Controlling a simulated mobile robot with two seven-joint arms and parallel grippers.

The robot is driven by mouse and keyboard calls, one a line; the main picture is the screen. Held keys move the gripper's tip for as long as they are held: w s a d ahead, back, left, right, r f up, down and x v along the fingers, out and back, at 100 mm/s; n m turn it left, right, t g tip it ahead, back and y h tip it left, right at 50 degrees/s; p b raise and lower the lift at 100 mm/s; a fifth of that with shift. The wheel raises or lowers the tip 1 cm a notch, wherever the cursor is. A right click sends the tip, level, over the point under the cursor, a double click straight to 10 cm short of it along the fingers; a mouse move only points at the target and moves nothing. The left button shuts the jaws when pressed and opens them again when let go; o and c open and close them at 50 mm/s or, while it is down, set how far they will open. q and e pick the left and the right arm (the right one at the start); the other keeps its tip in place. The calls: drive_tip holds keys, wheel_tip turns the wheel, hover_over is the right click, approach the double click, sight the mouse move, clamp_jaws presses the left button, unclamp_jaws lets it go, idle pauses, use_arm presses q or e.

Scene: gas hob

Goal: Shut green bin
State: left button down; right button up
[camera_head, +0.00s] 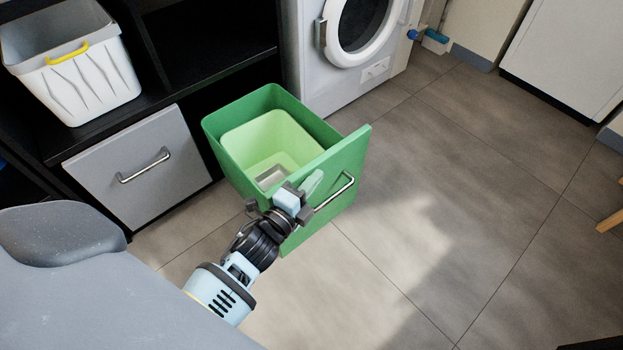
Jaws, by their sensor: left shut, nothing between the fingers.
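The green bin (222,130) is a pull-out drawer in the dark shelf unit and stands open. Its green front panel (352,160) has a silver bar handle (335,192), and a lighter green inner container (240,143) sits inside it. My left gripper (308,188) is shut and empty, at the near side of the front panel, in front of part of the panel and the handle's lower end. I cannot tell whether it touches the panel. My right gripper is out of view.
A closed grey drawer (140,170) is left of the green bin. A white basket with a yellow handle (85,75) stands on the shelf above it. A white washing machine (350,60) stands behind right. The tiled floor (440,180) to the right is clear.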

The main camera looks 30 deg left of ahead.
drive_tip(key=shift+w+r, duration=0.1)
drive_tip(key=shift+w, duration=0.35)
